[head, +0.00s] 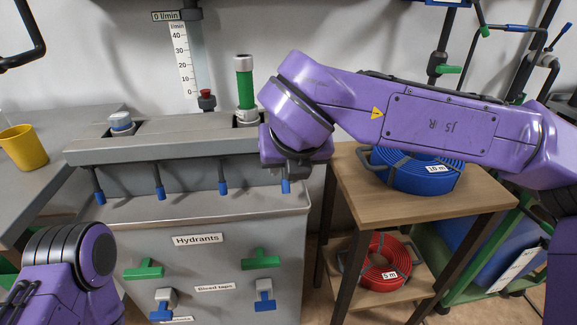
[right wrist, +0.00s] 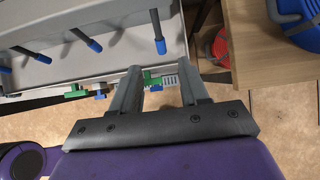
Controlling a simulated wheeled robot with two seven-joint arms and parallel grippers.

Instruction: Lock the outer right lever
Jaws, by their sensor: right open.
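The outer right lever (head: 286,186) has a blue tip and juts from the right end of the grey manifold (head: 160,150). My right gripper (head: 292,170) is in front of its upper part in the head view and hides it. In the right wrist view the same lever (right wrist: 160,46) shows whole, in front of and apart from my right gripper (right wrist: 160,78). The fingers are apart with nothing held between them. My left arm shows at the lower left of the head view, but its gripper does not.
Several like levers (head: 160,192) stand in a row to the left. Green taps (head: 261,259) and blue taps (head: 265,295) stick out of the cabinet front below. A wooden table (head: 400,205) with a blue hose coil (head: 415,172) stands at the right. A yellow cup (head: 23,148) is at the far left.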

